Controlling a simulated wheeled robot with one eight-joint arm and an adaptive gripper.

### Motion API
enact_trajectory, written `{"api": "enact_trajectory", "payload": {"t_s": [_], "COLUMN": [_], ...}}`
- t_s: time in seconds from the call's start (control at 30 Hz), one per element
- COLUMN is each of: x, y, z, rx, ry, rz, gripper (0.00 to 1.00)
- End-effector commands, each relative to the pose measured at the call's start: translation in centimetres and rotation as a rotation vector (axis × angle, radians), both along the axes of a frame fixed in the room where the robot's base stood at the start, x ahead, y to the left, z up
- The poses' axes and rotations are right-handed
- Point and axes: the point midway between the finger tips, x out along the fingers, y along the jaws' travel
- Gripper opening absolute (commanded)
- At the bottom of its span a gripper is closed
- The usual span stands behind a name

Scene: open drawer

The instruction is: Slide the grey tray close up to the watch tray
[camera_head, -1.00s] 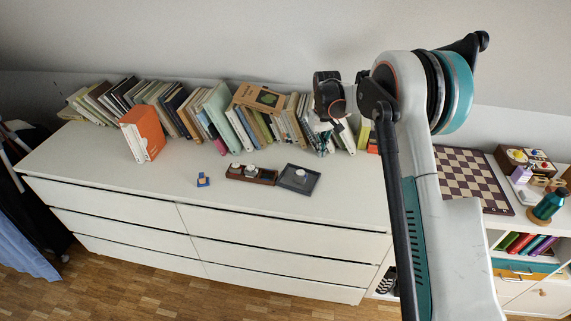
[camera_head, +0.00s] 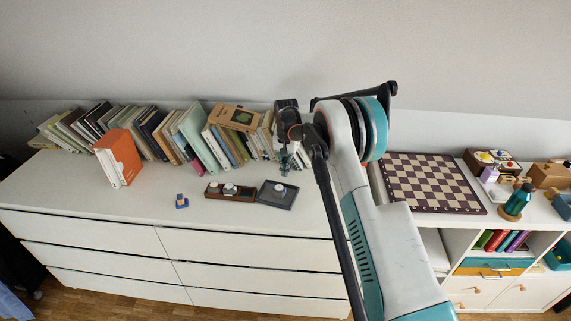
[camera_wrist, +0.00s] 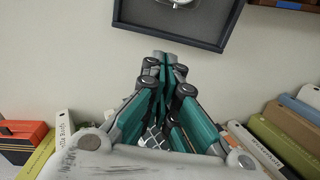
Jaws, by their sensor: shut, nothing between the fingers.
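The grey tray (camera_head: 272,204) lies on the white dresser top, right of the brown watch tray (camera_head: 230,198). It is turned a little; its near left corner is close to the watch tray's near right corner. I cannot tell if they touch. A small pale round item lies in the grey tray. My gripper (camera_head: 284,172) is shut and empty, just behind the grey tray. In the wrist view my gripper's tips (camera_wrist: 165,58) point at the grey tray's near rim (camera_wrist: 172,37), with contact unclear. The watch tray (camera_wrist: 290,5) shows at the top right corner.
A row of leaning books (camera_head: 190,135) stands along the wall behind my gripper. An orange box file (camera_head: 119,158) stands further left. A small blue item (camera_head: 181,203) lies left of the watch tray. The dresser top (camera_head: 110,215) is clear at front left.

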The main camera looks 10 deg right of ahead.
Motion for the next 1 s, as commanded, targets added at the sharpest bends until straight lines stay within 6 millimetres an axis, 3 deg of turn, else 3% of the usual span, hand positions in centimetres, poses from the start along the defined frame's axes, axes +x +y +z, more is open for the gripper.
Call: {"api": "enact_trajectory", "payload": {"t_s": [0.1,0.3,0.67,1.0], "x": [0.0,0.0,-0.1,-1.8], "y": [0.0,0.0,0.1,1.2], "z": [-2.4,-4.2,-4.3,-4.3], "rx": [0.000,0.000,0.000,0.000], "ry": [0.000,0.000,0.000,0.000], "rz": [0.001,0.001,0.001,0.001], "gripper": [0.00,0.00,0.00,0.00]}}
